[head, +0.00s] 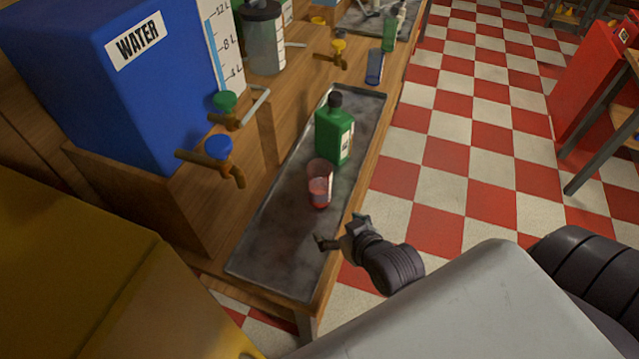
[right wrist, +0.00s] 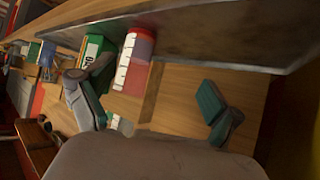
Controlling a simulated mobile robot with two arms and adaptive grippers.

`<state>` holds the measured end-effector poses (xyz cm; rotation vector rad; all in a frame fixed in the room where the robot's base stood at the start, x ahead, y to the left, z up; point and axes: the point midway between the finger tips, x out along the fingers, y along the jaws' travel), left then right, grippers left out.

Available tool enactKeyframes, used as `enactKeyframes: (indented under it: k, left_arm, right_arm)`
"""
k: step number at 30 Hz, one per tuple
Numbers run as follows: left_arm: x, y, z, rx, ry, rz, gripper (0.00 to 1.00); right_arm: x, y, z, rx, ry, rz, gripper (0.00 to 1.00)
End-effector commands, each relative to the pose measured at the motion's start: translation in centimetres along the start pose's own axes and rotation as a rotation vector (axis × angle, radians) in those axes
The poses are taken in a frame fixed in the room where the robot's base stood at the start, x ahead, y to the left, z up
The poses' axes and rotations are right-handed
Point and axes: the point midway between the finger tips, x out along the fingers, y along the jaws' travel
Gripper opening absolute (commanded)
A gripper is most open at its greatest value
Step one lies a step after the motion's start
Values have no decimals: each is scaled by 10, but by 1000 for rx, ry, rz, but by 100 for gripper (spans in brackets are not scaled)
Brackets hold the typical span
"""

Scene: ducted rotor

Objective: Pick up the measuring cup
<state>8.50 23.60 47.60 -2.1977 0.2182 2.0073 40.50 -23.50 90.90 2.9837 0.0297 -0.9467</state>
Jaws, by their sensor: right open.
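The measuring cup (head: 319,188) is a clear cup with red liquid in its lower part. It stands upright on the grey metal tray (head: 262,240), just in front of a green bottle (head: 334,135) with a black cap. In the right wrist view the cup (right wrist: 135,62) shows red with white markings, beside the green bottle (right wrist: 95,58). My right gripper (head: 334,236) is open and empty, below and slightly right of the cup in the head view, apart from it. In the right wrist view its fingers (right wrist: 152,92) are spread wide. My left gripper is not in view.
A blue WATER tank (head: 95,75) stands left of the tray, with a green-handled tap (head: 226,103) and a blue-handled tap (head: 218,150) reaching toward it. Another clear bluish cup (head: 374,67) stands beyond the tray. The tray's near end is bare.

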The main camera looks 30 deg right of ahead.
Motion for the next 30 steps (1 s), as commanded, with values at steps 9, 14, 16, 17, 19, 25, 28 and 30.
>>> enactKeyframes:
  k: [9, 14, 16, 17, 19, 25, 28, 30]
  left_arm:
    - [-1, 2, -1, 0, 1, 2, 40]
    - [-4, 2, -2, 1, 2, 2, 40]
    - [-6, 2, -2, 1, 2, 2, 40]
    - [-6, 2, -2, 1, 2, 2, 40]
    - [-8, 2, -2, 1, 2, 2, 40]
    - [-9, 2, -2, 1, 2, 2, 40]
    - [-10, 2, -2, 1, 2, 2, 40]
    - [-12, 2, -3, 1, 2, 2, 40]
  right_arm:
    - [17, 25, -30, 43, 219, 66, 92]
    - [41, 27, -37, 44, 225, 67, 92]
    - [55, 28, -40, 43, 225, 67, 92]
    - [61, 29, -41, 43, 224, 67, 92]
    - [74, 30, -44, 43, 224, 67, 92]
    - [96, 31, -47, 43, 222, 67, 92]
    - [100, 32, -47, 43, 221, 67, 92]
    - [107, 33, -48, 43, 221, 67, 92]
